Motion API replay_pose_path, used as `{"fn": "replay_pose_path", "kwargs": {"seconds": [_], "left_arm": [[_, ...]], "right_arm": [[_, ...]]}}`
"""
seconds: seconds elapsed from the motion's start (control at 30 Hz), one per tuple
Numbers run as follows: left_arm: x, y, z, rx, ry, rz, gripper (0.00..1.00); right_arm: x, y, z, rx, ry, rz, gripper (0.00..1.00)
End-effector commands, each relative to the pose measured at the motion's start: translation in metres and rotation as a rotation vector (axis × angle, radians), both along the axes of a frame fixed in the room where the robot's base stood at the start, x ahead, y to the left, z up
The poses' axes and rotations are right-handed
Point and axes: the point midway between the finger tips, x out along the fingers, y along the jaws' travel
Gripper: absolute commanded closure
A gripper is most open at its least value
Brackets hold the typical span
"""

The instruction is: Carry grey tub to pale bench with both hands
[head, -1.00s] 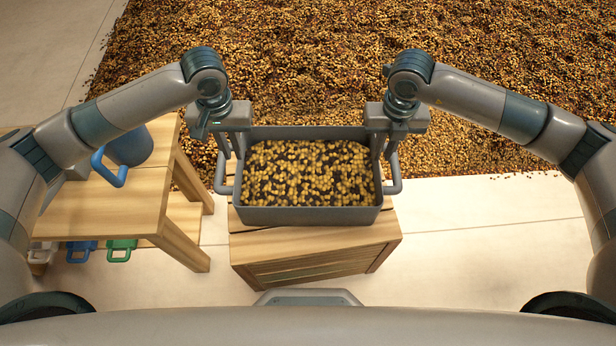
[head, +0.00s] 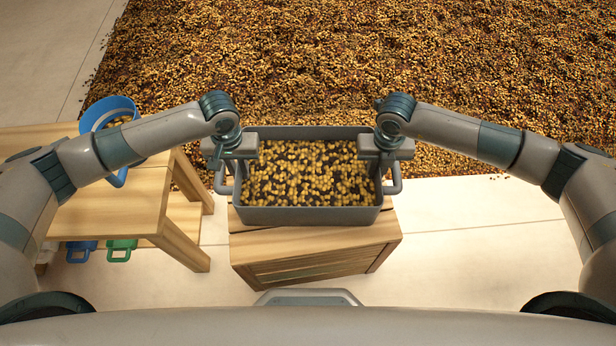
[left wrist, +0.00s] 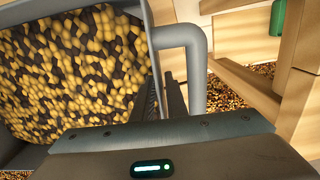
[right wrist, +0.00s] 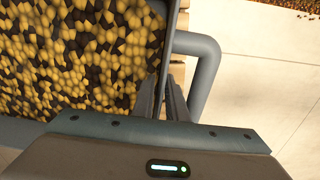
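The grey tub (head: 310,216), full of yellow and dark beans, sits level on a wooden crate-like stand (head: 315,245). It has a loop handle on each side, left (head: 221,180) and right (head: 396,176). My left gripper (left wrist: 166,95) is over the tub's left side, pointing down. Its fingers lie either side of the tub wall, with the handle loop around the outer one. My right gripper (right wrist: 163,95) is placed the same way at the right side. Both look open by a narrow gap; contact with the wall is not clear.
Beans (head: 350,60) cover the floor beyond. Floor at the right (head: 490,240) is clear.

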Motion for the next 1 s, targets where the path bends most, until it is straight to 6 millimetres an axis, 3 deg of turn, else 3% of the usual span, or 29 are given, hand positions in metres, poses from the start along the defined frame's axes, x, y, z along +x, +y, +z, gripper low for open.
{"fn": "replay_pose_path", "kwargs": {"seconds": [0.1,0.2,1.0], "left_arm": [[0.0000,0.0000,0.0000,0.000,0.000,0.000,0.88],[0.0000,0.0000,0.0001,0.000,0.000,0.000,1.00],[0.0001,0.0001,0.0007,0.000,0.000,0.000,1.00]], "right_arm": [[-0.0001,0.0001,0.0000,0.000,0.000,0.000,0.88],[-0.0001,0.0000,0.0000,0.000,0.000,0.000,1.00],[-0.0001,-0.0001,0.0004,0.000,0.001,0.000,1.00]]}}
